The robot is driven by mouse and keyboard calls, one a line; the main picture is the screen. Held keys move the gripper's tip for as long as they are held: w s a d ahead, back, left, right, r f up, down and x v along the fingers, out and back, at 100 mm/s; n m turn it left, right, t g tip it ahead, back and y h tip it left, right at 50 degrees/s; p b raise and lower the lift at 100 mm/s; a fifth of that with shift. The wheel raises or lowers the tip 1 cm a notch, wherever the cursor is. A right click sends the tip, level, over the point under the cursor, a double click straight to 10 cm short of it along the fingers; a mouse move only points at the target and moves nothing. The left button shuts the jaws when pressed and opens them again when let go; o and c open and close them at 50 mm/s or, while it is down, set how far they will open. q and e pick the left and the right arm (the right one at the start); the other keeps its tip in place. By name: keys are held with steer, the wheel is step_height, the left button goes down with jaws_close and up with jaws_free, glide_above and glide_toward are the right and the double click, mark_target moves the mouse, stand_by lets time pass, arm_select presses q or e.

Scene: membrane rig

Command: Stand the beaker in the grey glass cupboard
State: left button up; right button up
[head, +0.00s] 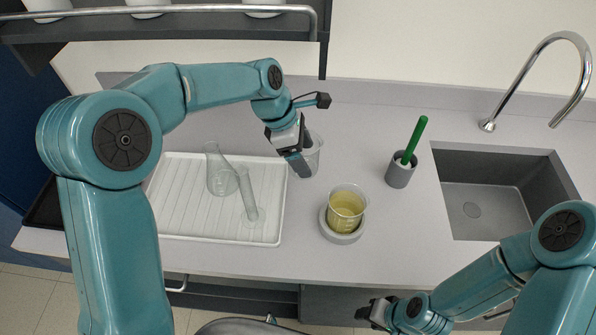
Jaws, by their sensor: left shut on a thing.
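A clear, empty glass beaker (314,158) is at the middle of the counter, partly hidden by my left gripper. My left gripper (299,166) points down and is shut on the beaker's near-left side. I cannot tell whether the beaker's base touches the counter. A second beaker (346,208), with yellow liquid, stands on a round grey base (340,237) nearer the front. My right gripper (372,312) is low at the front, below the counter edge; its fingers are too unclear to judge. I cannot make out a grey glass cupboard for certain.
A white ribbed tray (175,205) holds a conical flask (220,172) and a leaning glass cylinder (247,195). A grey holder (400,170) with a green-handled brush stands right of centre. A sink (495,190) with a tall tap is at right. A railed grey shelf (200,27) holds white vessels.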

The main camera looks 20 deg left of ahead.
arm_select(q)
steer(key=f, duration=0.3)
steer(key=shift+s+f, duration=0.1)
steer(key=shift+s, duration=0.2)
steer(key=shift+f, duration=0.35)
steer(key=shift+w+f+p, duration=0.1)
steer(key=shift+f+p, duration=0.35)
steer(key=shift+f, duration=1.85)
steer(key=shift+f, duration=0.15)
steer(key=o, duration=0.8)
steer(key=shift+o, duration=1)
